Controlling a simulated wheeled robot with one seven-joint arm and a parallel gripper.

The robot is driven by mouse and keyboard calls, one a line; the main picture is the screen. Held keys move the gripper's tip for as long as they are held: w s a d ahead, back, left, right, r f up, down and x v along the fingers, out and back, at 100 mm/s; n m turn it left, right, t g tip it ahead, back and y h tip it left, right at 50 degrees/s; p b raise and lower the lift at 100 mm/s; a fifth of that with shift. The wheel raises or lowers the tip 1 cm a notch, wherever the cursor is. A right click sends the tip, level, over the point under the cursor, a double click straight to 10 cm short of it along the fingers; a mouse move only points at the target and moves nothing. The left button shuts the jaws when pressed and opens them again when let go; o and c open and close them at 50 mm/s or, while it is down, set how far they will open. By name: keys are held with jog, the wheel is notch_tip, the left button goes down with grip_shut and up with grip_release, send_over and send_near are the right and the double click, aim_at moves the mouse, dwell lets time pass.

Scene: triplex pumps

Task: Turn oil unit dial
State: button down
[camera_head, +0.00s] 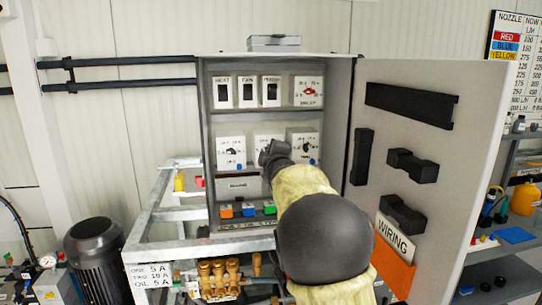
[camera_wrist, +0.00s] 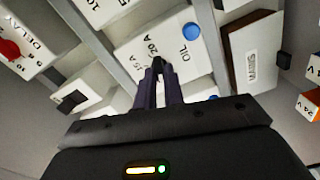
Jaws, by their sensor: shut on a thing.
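The oil unit (camera_wrist: 185,65) is a white box marked OIL, 15 A and 20 A, with a blue button, under my fingers in the wrist view. My gripper (camera_wrist: 158,68) has its dark fingers close together over the middle of this box, shut on the dial. The dial itself is mostly hidden between the fingertips, so its pointer setting cannot be read. In the head view my gripper (camera_head: 267,154) reaches into the open grey cabinet (camera_head: 213,195) at the middle of the lower row of white units and covers most of that unit.
Similar white units stand left (camera_head: 231,152) and right (camera_head: 303,145) of my gripper. A delay unit with a red dial (camera_head: 309,91) sits above. The open cabinet door (camera_head: 430,165) stands close to the right of my arm. Orange, blue and green terminal blocks lie below.

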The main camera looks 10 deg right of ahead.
jog(key=c, duration=1.5)
grip_release()
jog(key=s+b, duration=0.3)
jog(key=s, duration=1.4)
jog(key=shift+s+b, duration=0.2)
jog(key=shift+b, duration=0.2)
